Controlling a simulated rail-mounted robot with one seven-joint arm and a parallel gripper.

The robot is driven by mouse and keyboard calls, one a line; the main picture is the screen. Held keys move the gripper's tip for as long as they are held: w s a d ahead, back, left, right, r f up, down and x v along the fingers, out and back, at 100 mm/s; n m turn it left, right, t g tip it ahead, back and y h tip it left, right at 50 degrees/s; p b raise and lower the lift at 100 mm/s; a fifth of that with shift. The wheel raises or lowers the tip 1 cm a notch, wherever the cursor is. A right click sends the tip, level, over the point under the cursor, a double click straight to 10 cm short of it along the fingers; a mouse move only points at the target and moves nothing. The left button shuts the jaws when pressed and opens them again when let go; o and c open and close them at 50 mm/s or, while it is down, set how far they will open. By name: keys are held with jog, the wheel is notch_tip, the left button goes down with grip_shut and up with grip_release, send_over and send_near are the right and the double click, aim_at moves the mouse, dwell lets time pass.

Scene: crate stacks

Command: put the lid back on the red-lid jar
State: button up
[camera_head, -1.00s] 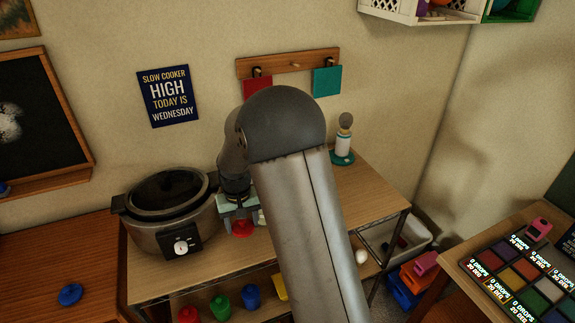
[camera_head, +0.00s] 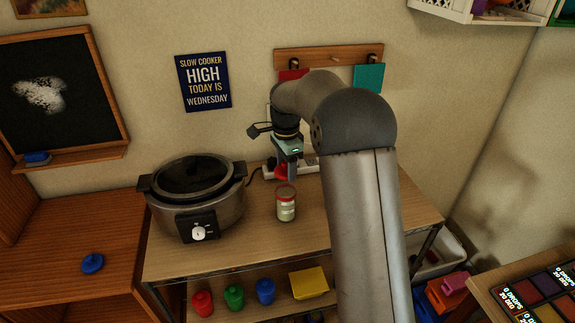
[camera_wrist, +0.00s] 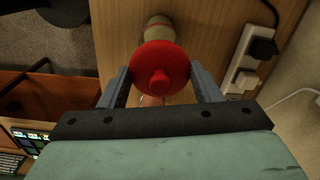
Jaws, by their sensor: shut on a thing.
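My gripper (camera_head: 289,174) is shut on a red lid (camera_wrist: 158,70) with a round knob, one finger on each side of it in the wrist view. In the head view the held lid (camera_head: 282,172) is a small red patch, partly hidden by the gripper. The jar (camera_head: 286,209), pale with a label and a reddish rim, stands upright on the wooden table just below the gripper. In the wrist view the jar (camera_wrist: 157,27) shows beyond the lid, partly covered by it. The gap between lid and jar is hard to judge.
A slow cooker (camera_head: 196,194) stands left of the jar. A white power strip (camera_wrist: 243,62) lies by the wall behind. Red, green and blue containers and a yellow item (camera_head: 309,283) sit on the shelf below. The table front around the jar is clear.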

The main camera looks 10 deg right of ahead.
jog(key=shift+f+b, duration=1.7)
jog(key=shift+f, duration=1.1)
jog(key=shift+f, duration=0.15)
jog(key=o, duration=1.4)
jog(key=shift+r+p, duration=2.55)
jog(key=shift+r, duration=1)
